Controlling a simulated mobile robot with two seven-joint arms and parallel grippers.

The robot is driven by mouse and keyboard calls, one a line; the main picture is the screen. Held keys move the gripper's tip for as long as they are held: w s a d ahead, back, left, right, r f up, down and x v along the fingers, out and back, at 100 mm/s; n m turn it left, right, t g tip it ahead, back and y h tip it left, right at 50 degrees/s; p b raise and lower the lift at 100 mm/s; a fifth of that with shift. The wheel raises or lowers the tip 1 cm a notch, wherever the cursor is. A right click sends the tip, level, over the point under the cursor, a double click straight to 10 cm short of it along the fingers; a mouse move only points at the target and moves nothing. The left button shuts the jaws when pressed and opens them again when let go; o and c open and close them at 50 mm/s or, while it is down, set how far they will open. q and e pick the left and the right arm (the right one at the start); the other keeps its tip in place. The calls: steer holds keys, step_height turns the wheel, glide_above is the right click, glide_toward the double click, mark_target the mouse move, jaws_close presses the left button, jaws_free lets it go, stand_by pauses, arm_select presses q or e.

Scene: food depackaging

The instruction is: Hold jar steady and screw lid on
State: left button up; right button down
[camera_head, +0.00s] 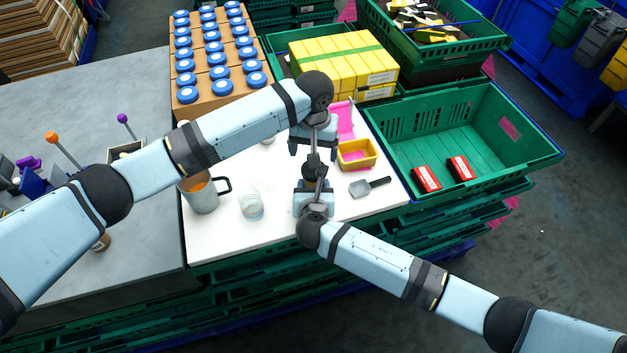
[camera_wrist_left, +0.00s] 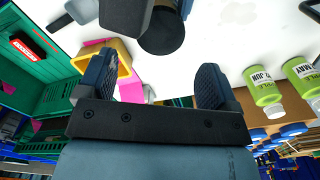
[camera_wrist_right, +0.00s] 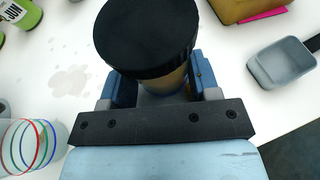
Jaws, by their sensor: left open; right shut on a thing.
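The jar (camera_wrist_right: 176,84) has a light brown body and a wide black lid (camera_wrist_right: 146,42) sitting on top in the right wrist view. I cannot tell whether the lid is fully tightened. My right gripper (camera_wrist_right: 160,88) is shut around the jar's body below the lid, over the white board. My left gripper (camera_head: 312,148) is open and empty, just beyond the jar in the head view. Its spread fingers also show in the left wrist view (camera_wrist_left: 155,86), with the dark jar near the top edge. In the head view the jar is mostly hidden between the grippers.
On the white board (camera_head: 235,238) are a grey mug (camera_head: 202,194), a glass (camera_head: 251,205), a yellow tray (camera_head: 357,154) and a grey scoop (camera_head: 370,187). A green crate (camera_head: 400,130) with two red boxes (camera_head: 427,179) stands at right. Blue-lidded jars stand behind left.

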mark_target(314, 179)
arm_select(q)
steer(key=shift+r+n, duration=0.6)
steer(key=shift+r, duration=0.3)
steer(key=shift+f, duration=0.1)
steer(key=shift+f, duration=3.95)
steer(key=shift+c, duration=0.4)
steer(key=c, duration=0.9)
steer(key=shift+o, duration=0.2)
steer(key=m, duration=0.3)
steer(key=shift+a+m, duration=0.1)
steer(key=shift+m, duration=0.2)
